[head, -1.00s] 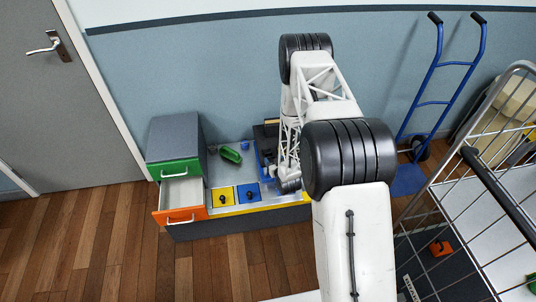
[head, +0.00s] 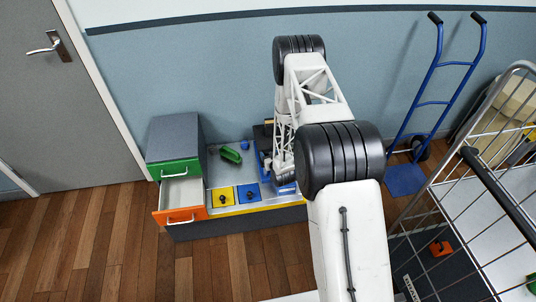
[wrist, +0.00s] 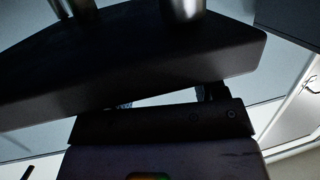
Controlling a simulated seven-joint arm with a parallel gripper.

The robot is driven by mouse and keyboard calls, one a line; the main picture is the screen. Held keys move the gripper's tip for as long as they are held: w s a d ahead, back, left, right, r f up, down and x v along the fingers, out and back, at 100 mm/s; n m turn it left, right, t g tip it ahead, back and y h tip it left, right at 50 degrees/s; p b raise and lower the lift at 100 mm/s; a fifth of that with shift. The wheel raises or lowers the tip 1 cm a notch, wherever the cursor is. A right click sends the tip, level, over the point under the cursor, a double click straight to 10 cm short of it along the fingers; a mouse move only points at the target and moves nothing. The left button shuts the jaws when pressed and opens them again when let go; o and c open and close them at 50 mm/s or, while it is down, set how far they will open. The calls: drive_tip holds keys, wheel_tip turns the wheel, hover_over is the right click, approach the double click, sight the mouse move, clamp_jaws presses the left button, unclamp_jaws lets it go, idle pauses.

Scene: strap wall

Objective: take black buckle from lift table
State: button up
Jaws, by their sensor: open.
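My gripper (head: 283,172) is at the end of my white arm, low over the right part of the workbench, beside blue parts that may belong to the lift table (head: 286,189). My arm hides much of this area. In the wrist view a broad dark slab with two metal cylinders, probably part of my gripper (wrist: 135,62), fills the upper picture. Below it are a dark bar with small screws and a dark bluish body with a small coloured mark. I cannot make out the black buckle for sure, and nothing shows held.
On the workbench are a yellow panel (head: 248,193) with a black knob, a green piece (head: 231,155) and a blue cup (head: 245,146). An orange drawer (head: 181,215) stands open at left. A blue hand truck (head: 436,100) and a wire cage cart (head: 470,190) stand at right.

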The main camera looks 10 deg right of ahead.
drive_tip(key=shift+c, duration=0.5)
drive_tip(key=c, duration=0.7)
drive_tip(key=shift+r, duration=0.25)
drive_tip(key=shift+r, duration=1.1)
drive_tip(key=a+v, duration=0.1)
drive_tip(key=v, duration=0.4)
drive_tip(key=a+v, duration=0.1)
drive_tip(key=v, duration=0.4)
drive_tip(key=a+v, duration=0.1)
drive_tip(key=v, duration=0.5)
drive_tip(key=shift+s+f, duration=0.3)
drive_tip(key=shift+s, duration=0.05)
drive_tip(key=shift+w+r, duration=0.1)
